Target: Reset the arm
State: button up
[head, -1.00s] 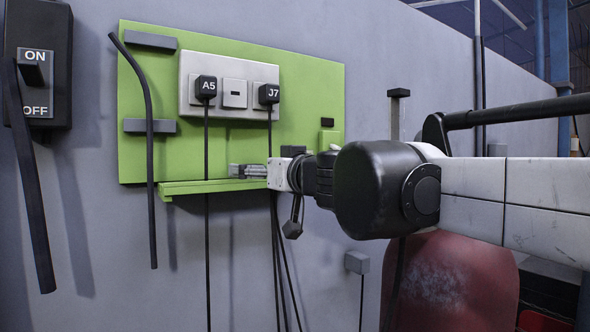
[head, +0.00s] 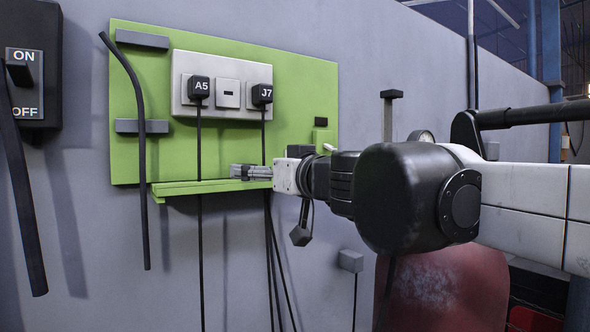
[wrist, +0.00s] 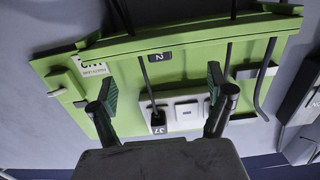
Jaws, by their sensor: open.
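My gripper (head: 250,172) is in front of the green board, close to its shelf in the head view. In the wrist view its two fingers (wrist: 163,92) are spread apart with nothing between them. My arm reaches in from the right. The green board (head: 170,160) hangs on the grey wall. A pale socket panel (head: 228,97) on it holds plug A5 (head: 198,88) on the left and plug J7 (head: 262,94) on the right, each with a black cable hanging down. The middle socket (head: 229,94) has no plug. J7 also shows in the wrist view (wrist: 158,124).
A green shelf (head: 180,189) runs along the board's lower edge. Grey brackets (head: 142,126) and a black bar (head: 141,160) stand at its left. An ON/OFF switch box (head: 30,70) is far left. A red rounded object (head: 445,290) sits below my arm.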

jog(key=shift+v, duration=1.1)
jog(key=s+d+f+m+g+h+b, duration=0.2)
jog(key=s+d+f, duration=0.5)
jog(key=f, duration=0.9)
jog(key=s+d+f+m+g+h+b, duration=0.2)
jog(key=s+d+f+h+b, duration=0.3)
jog(key=d+f, duration=0.7)
jog(key=s+d+f+m+g+h+b, duration=0.2)
jog(key=s+d+f, duration=0.6)
jog(key=f, duration=1.4)
jog(key=shift+s+d+f+m+g+h+b, duration=0.25)
jog(key=shift+s+d+m+g+h+b, duration=0.15)
jog(key=shift+d+m+h+b, duration=0.7)
